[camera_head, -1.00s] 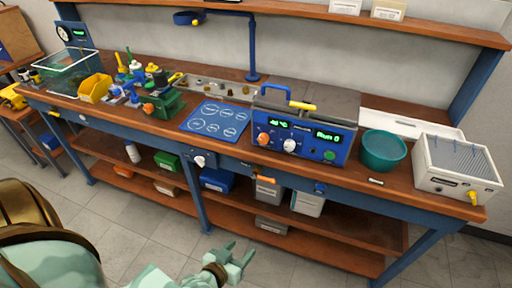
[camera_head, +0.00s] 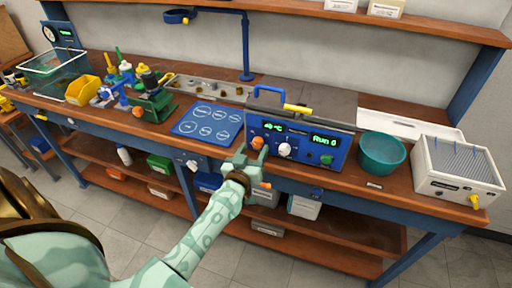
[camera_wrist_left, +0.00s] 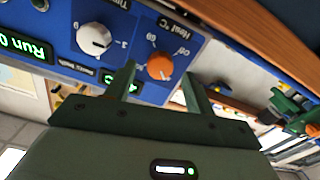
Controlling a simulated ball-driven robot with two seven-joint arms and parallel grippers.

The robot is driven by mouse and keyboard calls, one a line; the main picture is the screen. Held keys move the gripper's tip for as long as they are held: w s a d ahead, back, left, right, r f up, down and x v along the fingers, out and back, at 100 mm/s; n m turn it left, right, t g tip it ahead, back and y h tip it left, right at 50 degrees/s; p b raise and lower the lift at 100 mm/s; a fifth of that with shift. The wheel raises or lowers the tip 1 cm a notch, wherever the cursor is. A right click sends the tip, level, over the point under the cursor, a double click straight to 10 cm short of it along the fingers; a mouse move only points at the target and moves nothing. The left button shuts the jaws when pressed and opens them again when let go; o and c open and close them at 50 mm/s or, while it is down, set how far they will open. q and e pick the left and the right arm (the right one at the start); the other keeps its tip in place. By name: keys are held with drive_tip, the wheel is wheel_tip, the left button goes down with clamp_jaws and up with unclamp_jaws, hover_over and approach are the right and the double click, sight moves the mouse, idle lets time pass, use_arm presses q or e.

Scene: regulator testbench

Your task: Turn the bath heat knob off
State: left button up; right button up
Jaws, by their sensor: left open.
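The blue bath unit (camera_head: 307,145) stands on the bench with a green temperature display and a "Run 0" display. Its orange heat knob (camera_head: 258,143) is at the front left, beside a white knob (camera_head: 285,150). My left gripper (camera_head: 252,155) is open in front of the orange knob. In the left wrist view, the orange knob (camera_wrist_left: 160,66) shows between the two open fingers, with "Heat °C" and "Off" lettering near it. The white knob (camera_wrist_left: 94,39) lies to its left. Contact between the fingers and the knob cannot be told. My right gripper is not in view.
A teal bowl (camera_head: 382,152) and a white box (camera_head: 456,168) stand to the right of the bath. A blue mat (camera_head: 209,121) lies to its left, beyond it a green vise (camera_head: 153,104). A shelf (camera_head: 320,227) runs below the bench.

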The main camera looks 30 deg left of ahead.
use_arm(q)
drive_tip(key=shift+x, duration=1.1)
drive_tip(key=shift+w, duration=0.2)
drive_tip(key=c, duration=1)
